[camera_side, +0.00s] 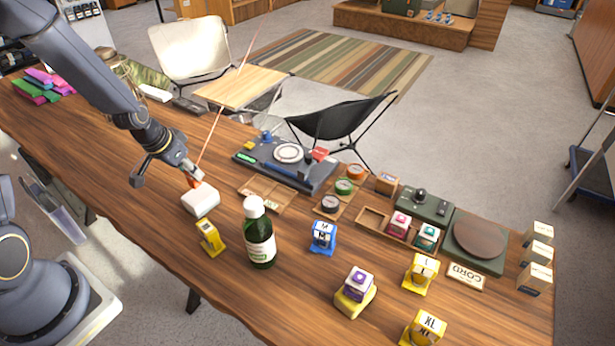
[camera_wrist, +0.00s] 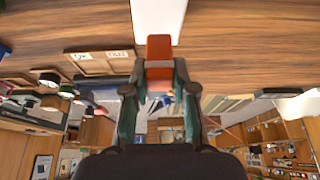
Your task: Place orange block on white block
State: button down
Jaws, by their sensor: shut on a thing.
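My gripper (camera_side: 190,175) is shut on an orange block (camera_wrist: 159,52), with one finger on each side of it in the wrist view. In the side view the orange block (camera_side: 195,184) is a small patch below the fingertips, largely hidden by them. The white block (camera_side: 201,203) lies on the wooden table just below it, and the orange block overlaps its far edge in the picture. In the wrist view the white block (camera_wrist: 159,15) shows directly beyond the orange block. I cannot tell whether the two blocks touch.
A yellow stand (camera_side: 211,238) and a green bottle (camera_side: 259,236) stand close to the white block. A wooden tray (camera_side: 268,193) and a dark tray with a white dish (camera_side: 322,176) lie to the right. The table left of the white block is clear.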

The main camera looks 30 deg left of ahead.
jog(key=shift+f, duration=1.4)
jog(key=c, duration=0.9)
grip_release()
jog(key=shift+f, duration=0.15)
jog(key=shift+c, duration=0.2)
jog(key=v, duration=1.2)
jog(key=s+d+r, duration=0.5)
jog(key=s+r, duration=0.1)
jog(key=r, duration=0.2)
jog(key=s+d+r+t, duration=0.1)
jog(key=s+d+r, duration=0.5)
jog(key=r, duration=0.2)
jog(key=shift+s, duration=0.4)
